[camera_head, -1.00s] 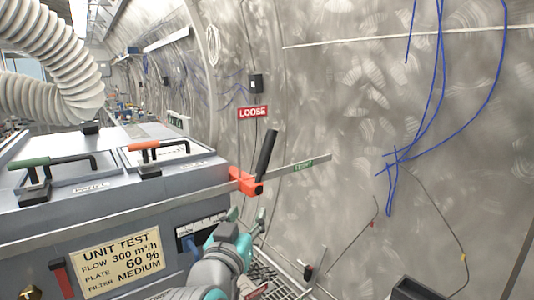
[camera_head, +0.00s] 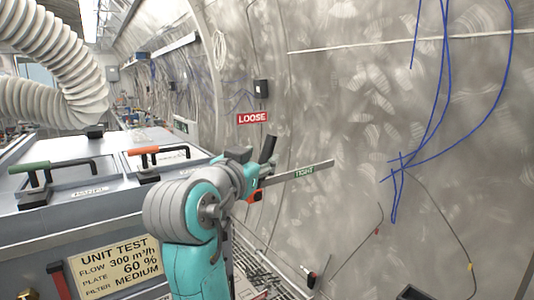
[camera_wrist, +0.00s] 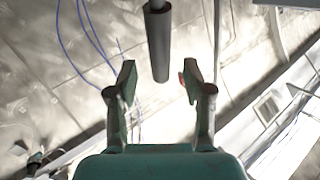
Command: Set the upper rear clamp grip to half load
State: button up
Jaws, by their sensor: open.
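The black clamp grip (camera_head: 268,148) rises, tilted, from an orange clamp body (camera_head: 254,196) at the rear edge of the grey unit. A red LOOSE sign (camera_head: 252,118) is above it on the wall, and a green TIGHT label (camera_head: 304,172) is on the bar to its right. My gripper (camera_wrist: 159,72) is open in the wrist view. The grip's dark rod (camera_wrist: 158,42) shows in line with the gap between my fingers, apparently not touched by either. My arm hides part of the clamp in the head view.
The unit's lid carries a green-ended handle (camera_head: 48,169) and an orange-ended handle (camera_head: 155,152). A white corrugated hose (camera_head: 60,60) hangs over it. Blue cables (camera_head: 440,90) run down the curved wall.

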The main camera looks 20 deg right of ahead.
aim_at(265, 154)
jog(key=shift+x, duration=2.35)
grip_shut()
